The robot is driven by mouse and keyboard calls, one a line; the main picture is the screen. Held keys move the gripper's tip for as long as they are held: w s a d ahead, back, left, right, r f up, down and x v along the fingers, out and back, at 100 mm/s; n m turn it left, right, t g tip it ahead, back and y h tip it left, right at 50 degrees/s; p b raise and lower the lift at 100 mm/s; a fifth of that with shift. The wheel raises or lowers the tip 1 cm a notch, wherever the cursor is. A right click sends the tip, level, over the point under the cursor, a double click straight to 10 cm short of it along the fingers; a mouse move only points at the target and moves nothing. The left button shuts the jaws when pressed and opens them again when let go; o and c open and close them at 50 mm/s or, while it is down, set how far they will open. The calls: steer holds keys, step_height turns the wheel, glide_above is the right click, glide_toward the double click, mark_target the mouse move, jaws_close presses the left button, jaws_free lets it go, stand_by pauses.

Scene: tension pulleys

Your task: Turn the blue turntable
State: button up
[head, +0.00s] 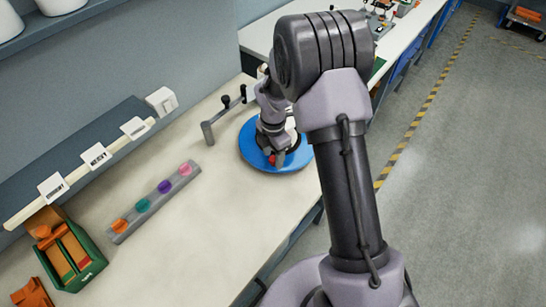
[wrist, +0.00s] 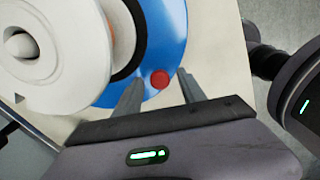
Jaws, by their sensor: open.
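The blue turntable (head: 255,155) is a round disc on the light workbench, partly hidden behind my arm in the head view. In the wrist view the turntable (wrist: 172,38) carries a white round part (wrist: 55,45) with a dark ring under it. A red knob (wrist: 160,79) sits near the turntable's rim; it also shows in the head view (head: 271,159). My gripper (head: 278,161) is over the near part of the turntable. In the wrist view my gripper (wrist: 160,90) is open, with the red knob between its two fingers near the tips. I cannot tell whether either finger touches it.
A grey crank-like fixture (head: 224,109) stands left of the turntable. A grey strip with coloured knobs (head: 152,200) lies on the workbench (head: 215,225). A green box (head: 75,260) stands at lower left. The bench between strip and front edge is clear.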

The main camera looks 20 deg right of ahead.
steer(key=shift+c, duration=0.2)
jaws_close()
stand_by(1.3)
